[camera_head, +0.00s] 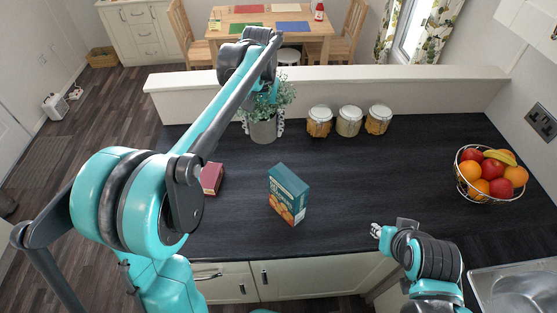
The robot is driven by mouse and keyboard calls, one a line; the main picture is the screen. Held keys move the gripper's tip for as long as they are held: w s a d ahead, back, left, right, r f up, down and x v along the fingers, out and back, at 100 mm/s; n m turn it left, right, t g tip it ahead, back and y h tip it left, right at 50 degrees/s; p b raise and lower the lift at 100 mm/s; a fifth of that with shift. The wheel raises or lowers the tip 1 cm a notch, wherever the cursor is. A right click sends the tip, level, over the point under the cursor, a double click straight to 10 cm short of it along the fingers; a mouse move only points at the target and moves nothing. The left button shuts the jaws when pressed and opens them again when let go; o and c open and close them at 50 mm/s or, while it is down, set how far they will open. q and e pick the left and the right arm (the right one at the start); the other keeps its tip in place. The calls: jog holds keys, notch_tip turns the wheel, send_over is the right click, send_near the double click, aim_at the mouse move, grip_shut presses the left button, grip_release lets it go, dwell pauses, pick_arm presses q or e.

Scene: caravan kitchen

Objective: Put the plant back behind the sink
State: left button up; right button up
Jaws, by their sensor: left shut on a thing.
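The plant (262,131), green leaves in a grey pot, is at the back of the dark counter, left of the jars, near the low white wall. My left gripper (262,124) reaches down over it from above and is shut on the pot, with finger parts showing on both sides. My arm hides part of the leaves. I cannot tell whether the pot touches the counter. The metal sink (518,291) is at the lower right, partly cut off. My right gripper (376,230) is over the front of the counter, away from the plant; its finger opening is too small to judge.
Three lidded jars (349,121) stand right of the plant. A teal box (287,193) stands mid-counter, and a dark red box (212,178) lies left of it. A wire fruit bowl (489,175) is at the right, behind the sink. The counter between box and bowl is clear.

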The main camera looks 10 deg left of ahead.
pick_arm(q)
jog(key=b, duration=0.5)
send_over(267, 189)
notch_tip(267, 189, down, 24)
jog(key=shift+w+f, duration=0.1)
notch_tip(267, 189, down, 4)
jog(key=shift+r+b, duration=0.25)
jog(key=shift+b, duration=0.15)
jog(key=shift+r, duration=0.1)
jog(key=o, duration=1.3)
jog(key=shift+f, duration=0.2)
jog(key=o, duration=0.4)
jog(key=shift+r, duration=0.15)
